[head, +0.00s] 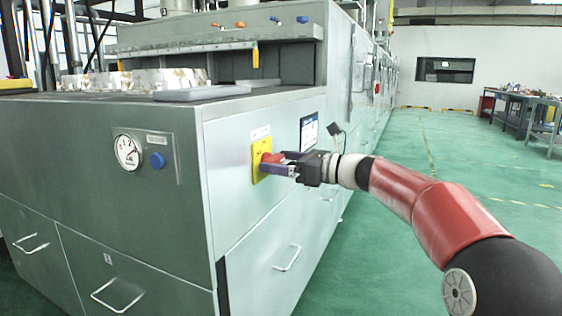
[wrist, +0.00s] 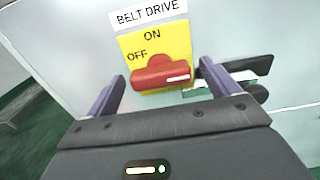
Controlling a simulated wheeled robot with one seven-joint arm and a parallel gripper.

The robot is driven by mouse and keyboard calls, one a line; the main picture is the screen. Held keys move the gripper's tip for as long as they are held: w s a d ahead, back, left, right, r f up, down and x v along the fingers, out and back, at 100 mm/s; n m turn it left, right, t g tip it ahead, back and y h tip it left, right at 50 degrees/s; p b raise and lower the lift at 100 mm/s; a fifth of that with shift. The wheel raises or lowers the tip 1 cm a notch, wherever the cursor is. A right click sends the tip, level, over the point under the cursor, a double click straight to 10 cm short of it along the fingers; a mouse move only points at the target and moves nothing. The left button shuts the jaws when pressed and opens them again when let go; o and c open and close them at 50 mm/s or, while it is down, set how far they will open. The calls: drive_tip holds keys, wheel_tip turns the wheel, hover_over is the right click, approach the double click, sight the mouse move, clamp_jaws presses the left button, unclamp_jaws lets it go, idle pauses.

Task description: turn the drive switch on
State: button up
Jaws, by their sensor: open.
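The drive switch is a red rotary handle (wrist: 160,77) on a yellow plate (wrist: 168,42) marked ON at the top and OFF at the left, under a "BELT DRIVE" label (wrist: 148,12). In the wrist view the handle lies nearly level, with a white mark on its right end. In the head view the yellow plate (head: 259,150) is on the machine's side face, with the red handle (head: 272,157) partly behind a finger. My gripper (wrist: 158,84) is open, one finger on each side of the handle; contact is unclear. It also shows in the head view (head: 272,165).
A display panel (head: 309,131) is mounted right of the switch. A pressure gauge (head: 127,151) and blue knob (head: 158,160) are on the front face. Pale castings (head: 150,79) lie on the machine top. Green floor is free at the right, before a bench (head: 541,120).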

drive_tip(key=shift+a, duration=0.15)
drive_tip(key=c, duration=1)
drive_tip(key=n+b, duration=0.2)
drive_tip(key=n, duration=0.2)
drive_tip(key=shift+f+b, duration=0.15)
drive_tip(key=shift+b, duration=0.2)
drive_tip(key=n+b, duration=0.3)
drive_tip(key=n, duration=0.2)
drive_tip(key=n+b, duration=0.3)
drive_tip(key=n, duration=0.1)
drive_tip(key=shift+f+n, duration=0.1)
drive_tip(key=shift+n, duration=0.2)
drive_tip(key=shift+n+b, duration=1.15)
drive_tip(key=shift+n, duration=1.05)
